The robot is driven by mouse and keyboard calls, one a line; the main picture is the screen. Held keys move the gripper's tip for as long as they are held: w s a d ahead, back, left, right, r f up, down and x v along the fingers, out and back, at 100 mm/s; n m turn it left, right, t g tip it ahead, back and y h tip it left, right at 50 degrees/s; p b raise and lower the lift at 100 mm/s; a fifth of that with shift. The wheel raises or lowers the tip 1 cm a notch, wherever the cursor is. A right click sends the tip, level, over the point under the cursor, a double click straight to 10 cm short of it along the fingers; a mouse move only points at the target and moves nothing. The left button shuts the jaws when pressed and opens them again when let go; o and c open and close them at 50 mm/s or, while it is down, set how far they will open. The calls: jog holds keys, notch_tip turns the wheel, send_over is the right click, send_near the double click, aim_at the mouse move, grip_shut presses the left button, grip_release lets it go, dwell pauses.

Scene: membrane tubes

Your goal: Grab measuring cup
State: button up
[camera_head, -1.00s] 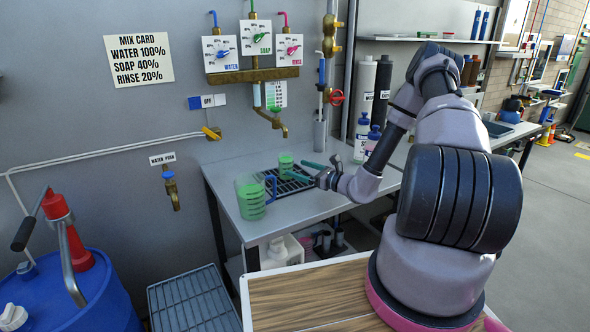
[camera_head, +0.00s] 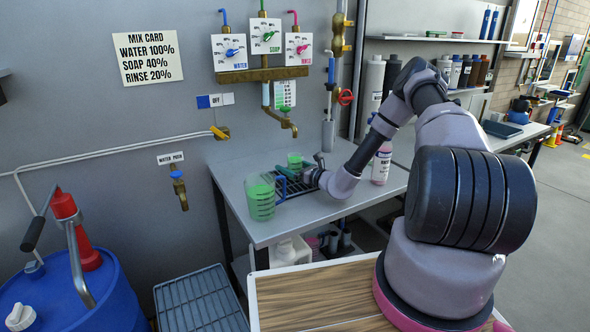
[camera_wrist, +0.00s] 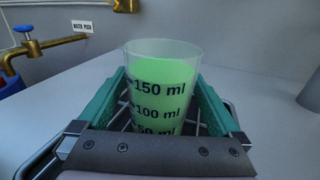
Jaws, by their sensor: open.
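The small measuring cup (camera_head: 295,159) stands on the black drain rack at the back of the workbench. In the wrist view the clear cup (camera_wrist: 160,95) is upright, holds green liquid, and shows 150, 100 and 50 ml marks. My gripper (camera_wrist: 163,88) is open, with one green finger on each side of the cup; whether either finger touches it I cannot tell. The lower part of the cup is hidden behind the gripper body. In the head view my gripper (camera_head: 294,171) is at the cup, partly covering it.
A brass spout (camera_head: 289,124) hangs above and behind. A pink bottle (camera_head: 381,164) stands to the right beside my arm. The front of the bench (camera_head: 310,214) is clear.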

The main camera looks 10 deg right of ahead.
jog(key=shift+w+a, duration=0.2)
jog(key=shift+w, duration=0.05)
grip_shut()
jog(key=shift+r, duration=0.25)
